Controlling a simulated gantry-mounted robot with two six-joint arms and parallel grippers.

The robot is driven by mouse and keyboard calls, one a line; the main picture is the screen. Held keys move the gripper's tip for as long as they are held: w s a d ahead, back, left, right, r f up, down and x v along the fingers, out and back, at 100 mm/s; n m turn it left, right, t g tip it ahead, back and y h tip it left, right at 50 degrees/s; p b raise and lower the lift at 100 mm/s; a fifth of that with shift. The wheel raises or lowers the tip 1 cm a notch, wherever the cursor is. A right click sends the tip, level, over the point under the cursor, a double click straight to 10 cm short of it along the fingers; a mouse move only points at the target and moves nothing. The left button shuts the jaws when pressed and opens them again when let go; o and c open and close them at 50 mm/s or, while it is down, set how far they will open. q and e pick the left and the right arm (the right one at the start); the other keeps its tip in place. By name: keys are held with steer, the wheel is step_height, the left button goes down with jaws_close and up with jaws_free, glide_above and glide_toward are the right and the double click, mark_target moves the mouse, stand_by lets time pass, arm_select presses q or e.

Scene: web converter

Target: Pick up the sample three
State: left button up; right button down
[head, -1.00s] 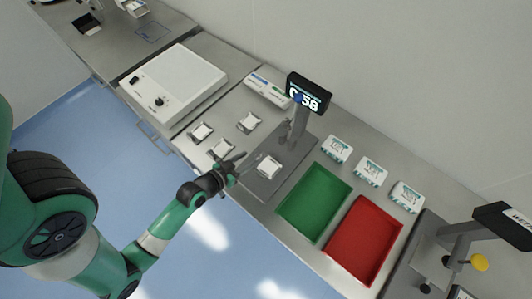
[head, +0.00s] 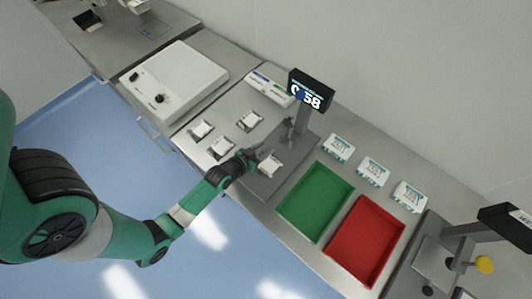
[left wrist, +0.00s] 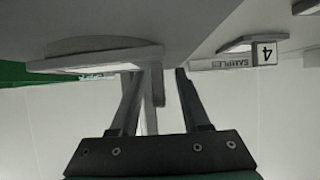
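A small white sample (head: 269,166) lies on the plate of the grey scale (head: 262,184). Its number cannot be read, so I cannot tell whether it is sample three. My left gripper (head: 258,156) is beside it, just over the scale plate. In the left wrist view its fingers (left wrist: 158,88) are apart with nothing clearly held between them. There a holder labelled SAMPLE with a 4 (left wrist: 264,52) shows at right. Three more samples lie left of the scale: one (head: 202,130), another (head: 221,147) and a third (head: 250,121). My right gripper is not visible.
The scale's display (head: 310,90) stands on a post behind the plate. A green tray (head: 315,200) and a red tray (head: 365,242) are to the right. Several white labelled boxes (head: 373,171) line the back. A white hotplate-like device (head: 174,80) stands at left.

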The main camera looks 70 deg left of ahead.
arm_select(q)
jaws_close()
steer(key=shift+r, duration=0.15)
steer(key=shift+r, duration=0.25)
step_height(320, 180, up, 3)
steer(key=shift+f+p, duration=0.1)
steer(key=shift+p, duration=0.6)
steer(key=s+d+r, duration=0.2)
steer(key=s+r, duration=0.7)
steer(key=s, duration=0.4)
steer(key=shift+s+d+r, duration=0.15)
steer(key=shift+s+r, duration=0.1)
steer(key=shift+s, duration=0.15)
